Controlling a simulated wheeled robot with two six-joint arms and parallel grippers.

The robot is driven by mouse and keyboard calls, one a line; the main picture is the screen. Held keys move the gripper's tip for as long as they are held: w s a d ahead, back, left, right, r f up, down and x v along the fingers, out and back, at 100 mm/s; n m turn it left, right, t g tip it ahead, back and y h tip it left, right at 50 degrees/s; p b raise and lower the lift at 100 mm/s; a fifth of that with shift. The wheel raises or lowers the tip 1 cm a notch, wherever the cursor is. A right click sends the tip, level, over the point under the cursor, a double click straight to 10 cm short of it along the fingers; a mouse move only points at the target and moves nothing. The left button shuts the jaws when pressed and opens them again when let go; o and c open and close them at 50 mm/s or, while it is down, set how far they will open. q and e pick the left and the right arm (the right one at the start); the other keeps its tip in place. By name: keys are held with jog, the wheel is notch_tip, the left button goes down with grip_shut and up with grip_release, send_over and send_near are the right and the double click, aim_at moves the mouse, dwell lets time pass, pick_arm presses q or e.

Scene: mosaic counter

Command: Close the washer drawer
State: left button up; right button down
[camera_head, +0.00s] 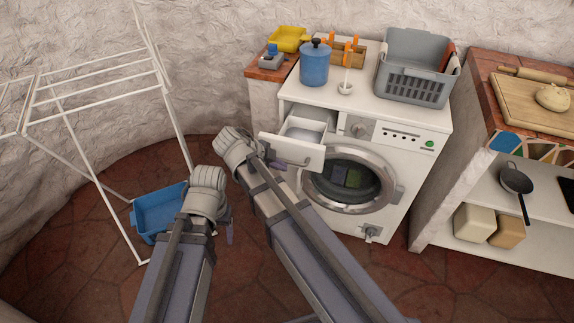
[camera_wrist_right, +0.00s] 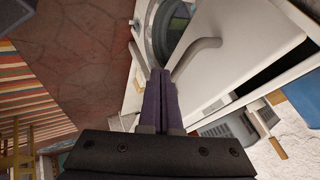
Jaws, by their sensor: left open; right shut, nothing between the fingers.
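The washer drawer (camera_head: 298,153) is pulled out at the upper left of the white washing machine (camera_head: 385,165). Its pale inside tray shows from above. In the right wrist view, its white front (camera_wrist_right: 238,38) and curved handle (camera_wrist_right: 196,56) fill the upper right. My right gripper (camera_head: 277,163) is at the left part of the drawer front. Its purple fingers (camera_wrist_right: 160,72) are shut and empty beside the handle; I cannot tell whether they touch the drawer. My left gripper (camera_head: 229,234) is open and empty, low and left of the washer, mostly hidden by its own wrist.
A blue pot (camera_head: 315,65) and grey basket (camera_head: 412,75) stand on the washer top. A white drying rack (camera_head: 95,90) and blue tub (camera_head: 158,210) are at left. A counter (camera_head: 480,100) is at right. The floor before the washer is clear.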

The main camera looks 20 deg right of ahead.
jog(key=shift+w, duration=0.1)
jog(key=shift+d, duration=0.1)
send_over(300, 137)
jog(key=shift+s+a, duration=0.3)
jog(key=shift+a, duration=0.05)
jog(key=shift+w+d+r, duration=0.1)
jog(key=shift+w+d, duration=0.25)
jog(key=shift+w, duration=0.05)
jog(key=shift+w, duration=0.1)
